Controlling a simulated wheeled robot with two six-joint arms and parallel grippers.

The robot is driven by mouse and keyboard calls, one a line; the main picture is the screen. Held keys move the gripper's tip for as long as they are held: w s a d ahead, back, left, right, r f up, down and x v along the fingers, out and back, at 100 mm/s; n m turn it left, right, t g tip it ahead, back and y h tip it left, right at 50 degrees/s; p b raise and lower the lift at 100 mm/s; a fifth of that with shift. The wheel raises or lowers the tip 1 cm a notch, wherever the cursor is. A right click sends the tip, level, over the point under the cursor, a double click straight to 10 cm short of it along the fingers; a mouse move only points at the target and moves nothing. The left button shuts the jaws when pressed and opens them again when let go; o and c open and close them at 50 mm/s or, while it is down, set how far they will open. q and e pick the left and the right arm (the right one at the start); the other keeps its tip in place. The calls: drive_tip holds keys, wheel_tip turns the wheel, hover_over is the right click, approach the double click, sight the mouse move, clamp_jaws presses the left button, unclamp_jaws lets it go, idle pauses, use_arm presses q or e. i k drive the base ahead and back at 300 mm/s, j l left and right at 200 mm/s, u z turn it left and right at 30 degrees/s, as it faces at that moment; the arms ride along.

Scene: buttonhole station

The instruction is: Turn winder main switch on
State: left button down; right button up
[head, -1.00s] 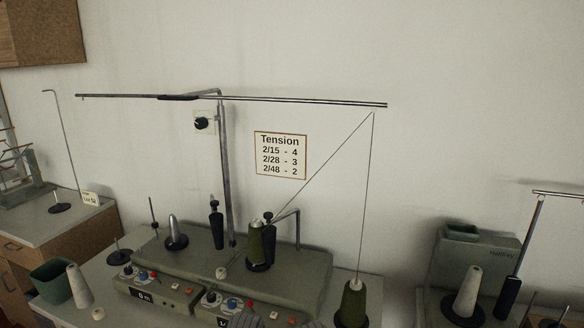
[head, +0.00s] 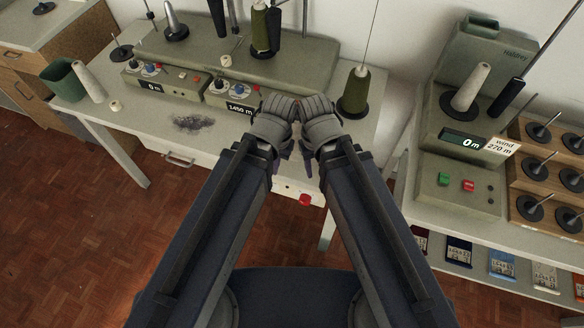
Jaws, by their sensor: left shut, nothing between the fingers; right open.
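A grey twin winder (head: 195,50) stands on the white table, its left display reading 0 m and its right one 1450 m. A red knob (head: 305,199) sits on a pale panel under the table's front edge. I cannot tell whether it is the main switch, or whether it is on. My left gripper (head: 281,106) is shut and empty in front of the winder's right control panel. My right gripper (head: 311,106) is open beside it, close to the left one. Both appear above and beyond the red knob in the picture, and they hide part of the winder's front.
A green cone (head: 355,92) stands right of my grippers. Another winder (head: 458,160) at the right has a 0 m display, green and red buttons and a "wind 270 m" card (head: 500,147). A green cup (head: 63,82) and white cone (head: 89,83) are at left.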

sight(305, 200)
drive_tip(key=j+z, duration=0.1)
drive_tip(key=k+j+z, duration=0.35)
drive_tip(key=k+z, duration=0.35)
drive_tip(key=k, duration=0.2)
drive_tip(key=k+z, duration=0.35)
drive_tip(key=k, duration=0.15)
